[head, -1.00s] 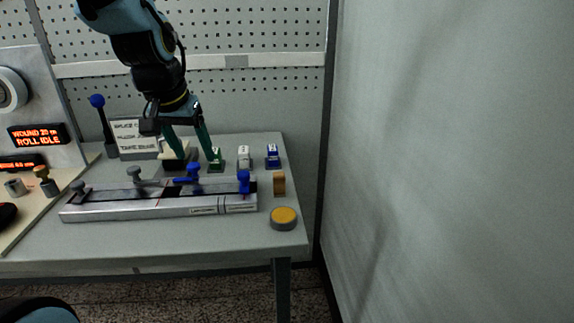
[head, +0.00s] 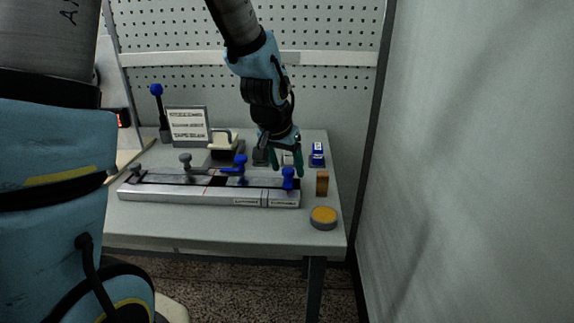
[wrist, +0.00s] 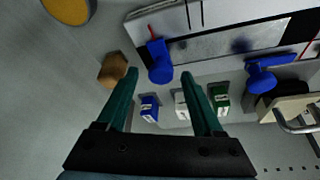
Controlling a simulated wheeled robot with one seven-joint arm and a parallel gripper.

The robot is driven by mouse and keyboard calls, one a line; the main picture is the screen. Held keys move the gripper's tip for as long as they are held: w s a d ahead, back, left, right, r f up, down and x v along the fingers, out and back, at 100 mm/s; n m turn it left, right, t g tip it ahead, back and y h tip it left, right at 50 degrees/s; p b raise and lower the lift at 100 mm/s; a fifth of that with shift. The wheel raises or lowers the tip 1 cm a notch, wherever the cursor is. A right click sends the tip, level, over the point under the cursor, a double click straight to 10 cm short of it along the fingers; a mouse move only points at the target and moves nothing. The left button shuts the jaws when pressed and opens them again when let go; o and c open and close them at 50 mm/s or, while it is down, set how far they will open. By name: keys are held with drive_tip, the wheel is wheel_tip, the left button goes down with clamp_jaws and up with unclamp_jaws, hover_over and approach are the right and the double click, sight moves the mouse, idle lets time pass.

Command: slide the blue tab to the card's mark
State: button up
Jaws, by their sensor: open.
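A metal splicing rail (head: 215,197) lies along the table front. A blue tab (head: 289,178) stands at its right end; it also shows in the wrist view (wrist: 160,65). A blue clamp (head: 241,164) stands further left on the rail and shows in the wrist view (wrist: 262,76). A red line crosses the rail near its middle. A white card (head: 187,125) stands behind the rail; its print is too small to read. My gripper (head: 286,172) is open above the right end, with the blue tab between its fingertips in the picture. I cannot tell if they touch.
A wooden block (head: 322,182) and a yellow-topped round button (head: 323,217) stand right of the rail. A blue box (head: 317,154) and a beige tape dispenser (head: 222,142) stand behind it. A grey clamp (head: 186,160) is on the rail's left part. The table front is clear.

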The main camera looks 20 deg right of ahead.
drive_tip(key=shift+f, duration=0.15)
drive_tip(key=shift+w, duration=0.1)
clamp_jaws()
idle(0.4)
idle(0.9)
